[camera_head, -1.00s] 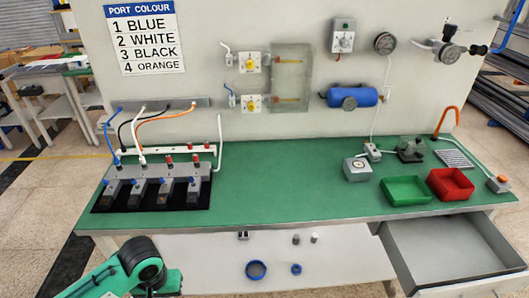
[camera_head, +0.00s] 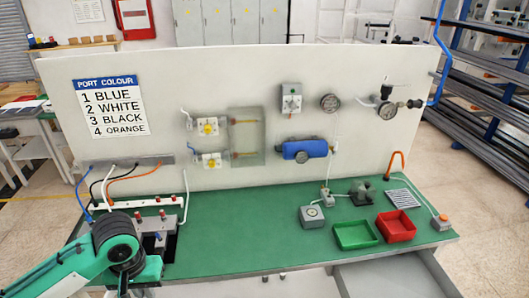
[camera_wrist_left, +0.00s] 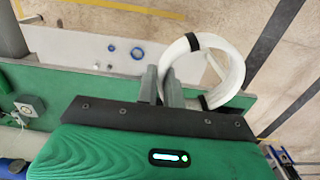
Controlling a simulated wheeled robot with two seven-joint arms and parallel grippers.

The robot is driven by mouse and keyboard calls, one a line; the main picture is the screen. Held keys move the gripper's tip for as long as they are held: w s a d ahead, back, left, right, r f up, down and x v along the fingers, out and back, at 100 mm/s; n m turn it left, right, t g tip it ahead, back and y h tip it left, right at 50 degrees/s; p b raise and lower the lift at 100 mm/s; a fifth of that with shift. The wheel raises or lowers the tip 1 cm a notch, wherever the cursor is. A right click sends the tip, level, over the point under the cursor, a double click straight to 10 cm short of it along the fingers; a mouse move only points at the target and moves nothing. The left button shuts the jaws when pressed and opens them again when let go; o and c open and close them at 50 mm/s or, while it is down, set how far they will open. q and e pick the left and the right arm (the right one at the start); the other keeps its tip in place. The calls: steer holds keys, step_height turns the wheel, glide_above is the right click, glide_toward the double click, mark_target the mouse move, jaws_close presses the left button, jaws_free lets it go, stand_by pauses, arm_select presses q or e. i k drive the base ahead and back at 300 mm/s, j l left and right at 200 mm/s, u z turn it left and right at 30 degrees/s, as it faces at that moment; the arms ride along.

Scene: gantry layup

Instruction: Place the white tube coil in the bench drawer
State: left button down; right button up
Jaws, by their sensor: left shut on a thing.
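The white tube coil (camera_wrist_left: 239,68), a ring with black bands, shows in the left wrist view. My left gripper (camera_wrist_left: 160,82) is shut on its near side, and the loop sticks out to the right of the fingers. In the head view my left arm reaches in at the lower left; its fingers and the coil do not show there. The bench drawer (camera_head: 400,278) stands pulled out under the right end of the bench, cut off by the lower picture edge. The visible part of its inside looks empty. My right gripper is not in view.
On the green bench top (camera_head: 250,225) stand a green bin (camera_head: 355,235) and a red bin (camera_head: 396,226), above the drawer. A grey box with a dial (camera_head: 312,216) is left of them. The bench middle is clear.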

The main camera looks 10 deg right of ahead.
mark_target(386, 279)
steer(key=l+z, duration=0.1)
steer(key=l, duration=0.6)
steer(key=i+l+z, duration=0.15)
steer(key=l, duration=0.5)
steer(key=l+z, duration=0.1)
steer(key=l, duration=0.55)
steer(key=i+l+z, duration=0.1)
steer(key=l, duration=0.3)
steer(key=i+l, duration=0.2)
steer(key=l, duration=0.2)
steer(key=z, duration=0.05)
